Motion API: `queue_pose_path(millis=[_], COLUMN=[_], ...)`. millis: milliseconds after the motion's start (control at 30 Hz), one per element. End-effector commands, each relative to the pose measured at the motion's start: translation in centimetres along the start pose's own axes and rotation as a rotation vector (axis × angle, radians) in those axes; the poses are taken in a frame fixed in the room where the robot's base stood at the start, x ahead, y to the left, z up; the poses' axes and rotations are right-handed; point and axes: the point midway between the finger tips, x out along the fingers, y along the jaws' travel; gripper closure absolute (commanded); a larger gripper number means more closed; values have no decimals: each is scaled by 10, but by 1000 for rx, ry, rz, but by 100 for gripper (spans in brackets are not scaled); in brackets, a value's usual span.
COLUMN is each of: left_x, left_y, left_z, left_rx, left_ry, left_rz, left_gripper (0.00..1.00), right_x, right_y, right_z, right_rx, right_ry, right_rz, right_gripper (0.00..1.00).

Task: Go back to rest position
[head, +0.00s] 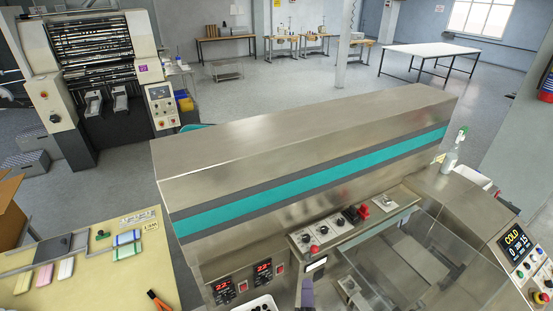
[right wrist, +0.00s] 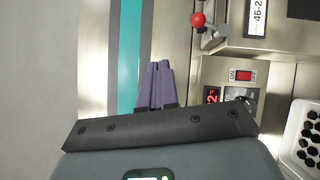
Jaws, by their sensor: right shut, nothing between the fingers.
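My right gripper (head: 308,292) shows at the bottom edge of the head view, in front of the steel flow wrapper (head: 300,115). Its purple fingers (right wrist: 157,82) are together in the right wrist view, with nothing between them. They overlap the wrapper's teal stripe in that view; I cannot tell the gap to the machine. My left gripper is not in the head view.
The wrapper's control panel (head: 338,226) has knobs and a red switch. A clear cover (head: 425,260) and a COLD display (head: 517,243) are at right. A yellow table (head: 105,275) with coloured packs stands at left. A red-knobbed lever (right wrist: 198,20) is near my fingers.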

Motion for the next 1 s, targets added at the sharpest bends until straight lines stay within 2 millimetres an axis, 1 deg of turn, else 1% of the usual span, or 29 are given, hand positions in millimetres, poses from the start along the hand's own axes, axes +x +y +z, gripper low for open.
queue_pose_path(millis=[33,67,100,267,333,433,567,667,700,800,900,1000], left_x=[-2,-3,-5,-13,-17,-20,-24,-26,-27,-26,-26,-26], left_y=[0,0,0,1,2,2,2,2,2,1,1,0], left_z=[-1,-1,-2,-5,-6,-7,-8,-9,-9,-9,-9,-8], left_rx=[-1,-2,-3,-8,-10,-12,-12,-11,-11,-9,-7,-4], left_ry=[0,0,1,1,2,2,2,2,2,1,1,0], left_rz=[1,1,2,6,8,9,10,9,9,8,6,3], left_gripper=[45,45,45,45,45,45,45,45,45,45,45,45], right_x=[-8,-14,-20,-52,-67,-87,-118,-145,-156,-181,-202,-222], right_y=[-12,-20,-29,-53,-62,-71,-72,-66,-63,-53,-46,-45], right_z=[3,6,13,58,76,93,109,120,124,132,138,140], right_rx=[-10,-16,-23,-16,63,237,488,683,755,903,1017,1095], right_ry=[2,0,-6,-17,12,52,64,19,-16,-134,-279,-422], right_rz=[-26,-42,-63,-157,-250,-401,-622,-815,-890,-1049,-1165,-1252], right_gripper=[100,100,100,100,100,100,100,100,100,100,100,100])
